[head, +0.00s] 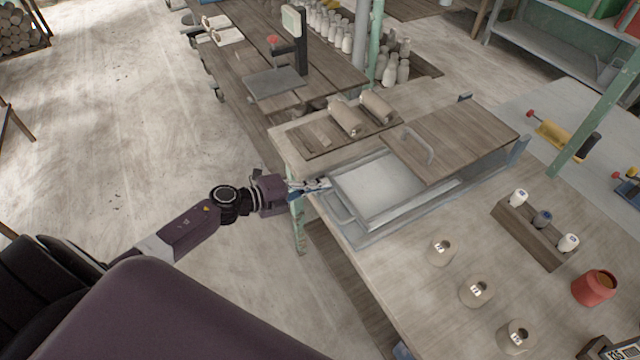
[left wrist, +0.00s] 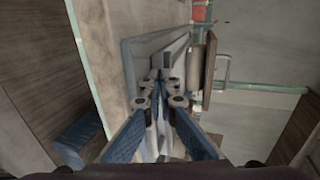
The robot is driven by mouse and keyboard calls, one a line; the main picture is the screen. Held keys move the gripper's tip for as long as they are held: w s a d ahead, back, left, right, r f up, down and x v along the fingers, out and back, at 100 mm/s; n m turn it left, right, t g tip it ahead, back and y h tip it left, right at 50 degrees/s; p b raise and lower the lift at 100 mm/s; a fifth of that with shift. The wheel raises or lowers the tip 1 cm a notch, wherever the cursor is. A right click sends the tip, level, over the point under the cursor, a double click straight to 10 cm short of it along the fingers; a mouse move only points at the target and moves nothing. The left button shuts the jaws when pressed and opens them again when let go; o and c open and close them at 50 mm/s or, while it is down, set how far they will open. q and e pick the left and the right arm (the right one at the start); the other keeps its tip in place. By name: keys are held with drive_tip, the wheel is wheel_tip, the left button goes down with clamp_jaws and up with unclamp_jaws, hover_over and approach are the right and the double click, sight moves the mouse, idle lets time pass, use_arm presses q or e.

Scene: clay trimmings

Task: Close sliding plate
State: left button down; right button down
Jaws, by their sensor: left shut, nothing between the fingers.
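The sliding plate is a brown wooden board (head: 455,140) with a grey loop handle (head: 418,146) near its left edge. It covers the right part of a grey metal box (head: 360,234), and the left part stands open, showing a pale flat inside (head: 376,185). My left gripper (head: 326,184) is shut and empty at the left end of the box, apart from the plate's handle. In the left wrist view its fingers (left wrist: 160,78) meet in front of the box's rim. I cannot tell whether they touch the rim. My right gripper is not in view.
Two clay rolls (head: 347,116) lie on a board behind the box. On the table in front are several tan weights (head: 440,252), a wooden rack with small bottles (head: 530,232) and a red pot (head: 594,288). Floor to the left is clear.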

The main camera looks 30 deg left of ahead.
sight(383, 159)
use_arm(q)
drive_tip(key=w+d, duration=0.3)
drive_tip(key=w, duration=0.2)
drive_tip(key=w+d+b, duration=0.1)
drive_tip(key=w+d, duration=0.2)
drive_tip(key=w, duration=0.2)
drive_tip(key=w+d+b, duration=0.1)
drive_tip(key=w+d, duration=0.3)
drive_tip(key=w, duration=0.1)
drive_tip(key=shift+r, duration=0.1)
idle(0.3)
